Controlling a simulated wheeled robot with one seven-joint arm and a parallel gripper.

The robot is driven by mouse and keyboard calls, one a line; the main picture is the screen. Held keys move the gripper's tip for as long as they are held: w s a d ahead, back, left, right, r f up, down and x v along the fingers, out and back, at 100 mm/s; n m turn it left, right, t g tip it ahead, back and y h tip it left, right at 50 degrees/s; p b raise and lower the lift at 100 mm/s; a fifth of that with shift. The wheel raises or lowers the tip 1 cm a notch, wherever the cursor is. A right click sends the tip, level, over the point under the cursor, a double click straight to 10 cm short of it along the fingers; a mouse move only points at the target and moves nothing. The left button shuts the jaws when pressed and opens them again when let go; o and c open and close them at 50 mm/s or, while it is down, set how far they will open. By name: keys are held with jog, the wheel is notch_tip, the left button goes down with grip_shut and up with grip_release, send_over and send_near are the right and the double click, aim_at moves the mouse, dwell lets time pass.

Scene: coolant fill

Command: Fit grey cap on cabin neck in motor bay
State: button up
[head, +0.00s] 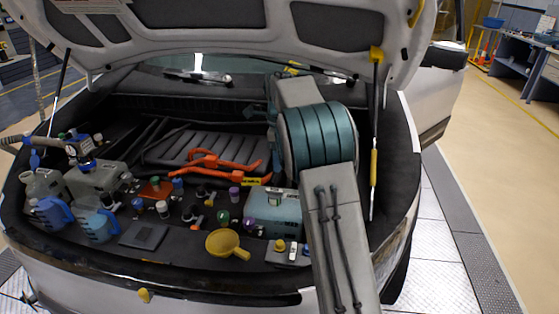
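The motor bay is open under the raised hood, with several small necks and coloured caps across its front half. A pale grey-white cap (163,209) stands among them left of centre; I cannot tell if it is the task's grey cap. A small grey tray (274,259) at the front right holds a yellow piece (280,246) and small pale pieces. I cannot make out which neck is the cabin neck. My arm rises from the bottom right and reaches over the right part of the bay. My gripper is hidden from this view.
Two blue jugs (52,213) and grey containers (97,178) crowd the left side. Orange cables (212,162) cross the middle. A yellow funnel (227,243) and dark flat plate (143,236) lie on the front ledge. A teal-grey box (272,208) sits left of my arm. A hood strut (374,150) stands right.

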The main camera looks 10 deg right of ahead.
aim_at(274, 190)
jog(key=shift+o, duration=0.5)
jog(key=shift+a+r+p, duration=0.1)
jog(key=shift+a+p, duration=0.05)
jog(key=shift+p, duration=0.6)
jog(key=f+p, duration=0.1)
jog(key=f, duration=0.3)
jog(key=f+p, duration=0.2)
jog(key=f, duration=0.3)
jog(key=a+f+p, duration=0.1)
jog(key=f+p, duration=0.1)
jog(key=f, duration=0.3)
jog(key=shift+w+a, duration=0.1)
jog(key=shift+w, duration=0.2)
